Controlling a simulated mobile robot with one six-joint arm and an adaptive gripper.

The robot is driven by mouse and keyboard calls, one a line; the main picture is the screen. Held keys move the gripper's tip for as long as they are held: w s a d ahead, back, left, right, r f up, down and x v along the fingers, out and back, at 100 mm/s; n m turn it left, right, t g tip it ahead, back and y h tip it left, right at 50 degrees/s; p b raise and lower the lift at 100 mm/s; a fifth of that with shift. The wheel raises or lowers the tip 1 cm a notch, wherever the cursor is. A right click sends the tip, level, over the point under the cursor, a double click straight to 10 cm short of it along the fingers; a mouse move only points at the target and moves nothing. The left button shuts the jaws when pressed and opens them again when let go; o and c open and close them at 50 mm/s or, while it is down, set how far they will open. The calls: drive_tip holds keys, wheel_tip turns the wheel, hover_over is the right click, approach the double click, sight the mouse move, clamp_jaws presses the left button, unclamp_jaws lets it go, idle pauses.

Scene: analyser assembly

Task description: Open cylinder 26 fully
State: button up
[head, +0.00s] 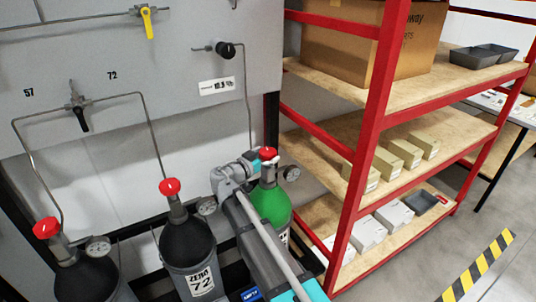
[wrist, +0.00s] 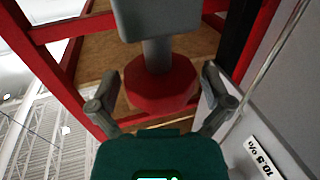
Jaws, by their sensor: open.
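A green gas cylinder (head: 270,203) stands beside the red shelf, with a red valve knob (head: 268,154) on top. Its number is hidden behind my arm, so I cannot confirm it is cylinder 26. In the wrist view the red knob (wrist: 161,88) sits in front of my gripper (wrist: 160,92). The gripper is open, with one finger on each side of the knob and visible gaps between. In the head view my gripper is at the green cylinder's top, partly hidden by my own arm.
A black cylinder marked ZERO 72 (head: 188,247) and another black cylinder (head: 85,280) stand to the left, both with red knobs. The red shelf (head: 375,110) is close on the right. Pipes and a black knob (head: 226,50) are on the grey panel behind.

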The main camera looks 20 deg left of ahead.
drive_tip(key=shift+w, duration=0.15)
drive_tip(key=c, duration=0.9)
drive_tip(key=shift+c, duration=0.2)
drive_tip(key=shift+d+n+y, duration=0.1)
drive_tip(key=shift+n+y, duration=0.2)
drive_tip(key=shift+y, duration=0.2)
drive_tip(key=shift+d+n+t+y, duration=0.1)
drive_tip(key=shift+n+t+y, duration=0.5)
drive_tip(key=shift+n+y, duration=1.4)
drive_tip(key=shift+y, duration=0.65)
drive_tip(key=shift+n+y, duration=0.7)
drive_tip(key=shift+y, duration=0.65)
drive_tip(key=shift+a+y, duration=0.2)
drive_tip(key=shift+y, duration=0.1)
drive_tip(key=o, duration=0.9)
drive_tip(key=shift+o, duration=0.2)
